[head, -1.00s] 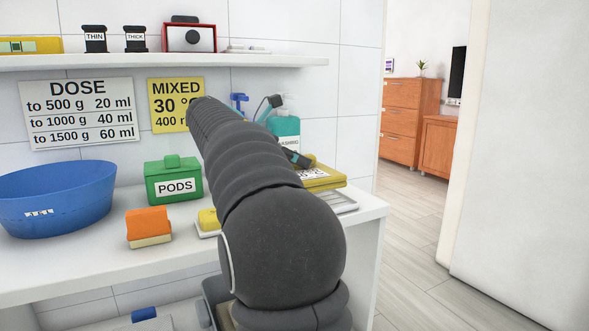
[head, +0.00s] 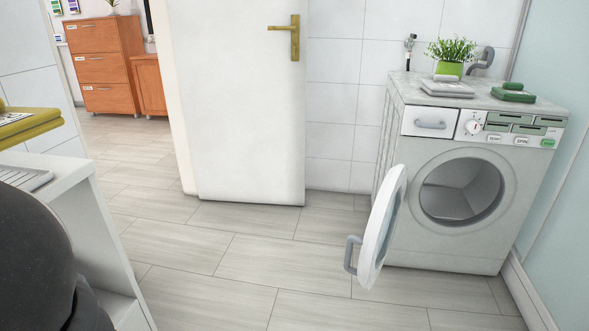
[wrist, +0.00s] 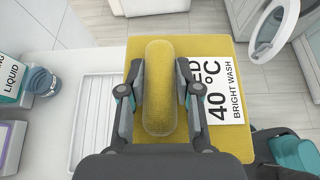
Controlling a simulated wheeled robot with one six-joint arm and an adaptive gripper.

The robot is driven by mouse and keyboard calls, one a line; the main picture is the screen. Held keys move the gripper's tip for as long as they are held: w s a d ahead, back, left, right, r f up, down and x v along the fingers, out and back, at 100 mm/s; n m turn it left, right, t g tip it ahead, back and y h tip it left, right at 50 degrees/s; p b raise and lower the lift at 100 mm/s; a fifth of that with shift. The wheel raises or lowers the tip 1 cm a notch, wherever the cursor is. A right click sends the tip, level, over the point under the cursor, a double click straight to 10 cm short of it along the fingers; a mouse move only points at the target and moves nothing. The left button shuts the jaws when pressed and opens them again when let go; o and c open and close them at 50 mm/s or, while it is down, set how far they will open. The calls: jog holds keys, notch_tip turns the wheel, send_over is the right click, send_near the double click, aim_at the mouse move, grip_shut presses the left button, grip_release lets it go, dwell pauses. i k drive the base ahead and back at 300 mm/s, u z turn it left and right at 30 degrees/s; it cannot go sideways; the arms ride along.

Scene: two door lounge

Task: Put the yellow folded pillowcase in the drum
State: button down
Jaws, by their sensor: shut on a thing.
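The yellow folded pillowcase (wrist: 160,100) has a raised roll on top and a white "40 °C bright wash" label. My gripper (wrist: 160,72) is shut on the roll, one finger on each side. In the head view only a corner of the pillowcase (head: 35,125) shows at the left edge, over the white counter; my gripper is out of that view. The drum (head: 461,190) is inside the washing machine (head: 425,238) at the right, and looks empty. Its round door (head: 383,225) stands open toward the left.
A white ribbed tray (wrist: 82,115) lies on the counter (head: 75,172) beside the pillowcase, with a detergent bottle (wrist: 12,80) further left. A plant (head: 450,58) and folded cloths stand on the machine. A white room door (head: 235,110) is behind. The floor between counter and machine is clear.

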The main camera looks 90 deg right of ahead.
aim_at(443, 204)
jog(key=u, duration=0.15)
jog(key=k, duration=1.3)
jog(key=z, duration=3.15)
jog(key=i, duration=0.5)
